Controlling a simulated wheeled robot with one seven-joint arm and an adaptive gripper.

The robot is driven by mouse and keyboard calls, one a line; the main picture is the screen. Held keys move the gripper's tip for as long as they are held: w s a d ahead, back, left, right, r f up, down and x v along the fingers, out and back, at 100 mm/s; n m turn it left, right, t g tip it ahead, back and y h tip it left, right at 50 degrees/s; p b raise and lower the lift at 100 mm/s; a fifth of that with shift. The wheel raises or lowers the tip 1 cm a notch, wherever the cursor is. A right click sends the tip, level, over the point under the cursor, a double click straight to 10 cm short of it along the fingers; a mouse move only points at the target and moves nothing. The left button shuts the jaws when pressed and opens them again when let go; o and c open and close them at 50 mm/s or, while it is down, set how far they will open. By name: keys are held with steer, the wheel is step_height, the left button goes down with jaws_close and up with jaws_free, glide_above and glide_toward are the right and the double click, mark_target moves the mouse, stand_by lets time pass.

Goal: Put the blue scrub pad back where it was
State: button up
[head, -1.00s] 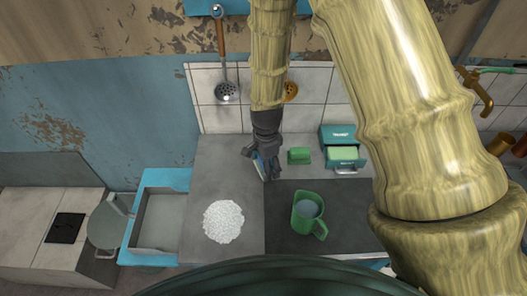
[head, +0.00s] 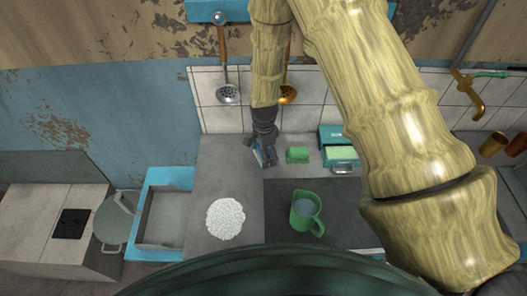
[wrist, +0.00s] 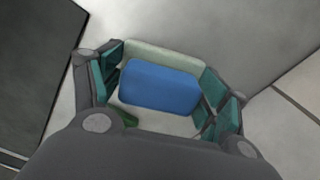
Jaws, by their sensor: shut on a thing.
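My gripper (head: 264,157) is shut on the blue scrub pad (wrist: 160,86). The pad is held between the fingers, with a pale layer along its far edge in the wrist view. In the head view only a small bluish part of it (head: 259,158) shows. The gripper is at the back of the grey counter, left of a green block (head: 298,155). I cannot tell whether the pad touches the counter.
A teal box (head: 339,135) with an open drawer holding a light green pad (head: 341,153) stands right of the green block. A green jug (head: 305,212) stands on the dark mat (head: 350,205). A white granular pile (head: 225,219) lies front left. Ladles hang on the tiled wall.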

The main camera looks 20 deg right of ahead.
steer(key=shift+f, duration=0.2)
steer(key=o, duration=1)
steer(key=shift+r, duration=0.15)
steer(key=shift+r+b, duration=2.2)
steer(key=shift+r, duration=3.75)
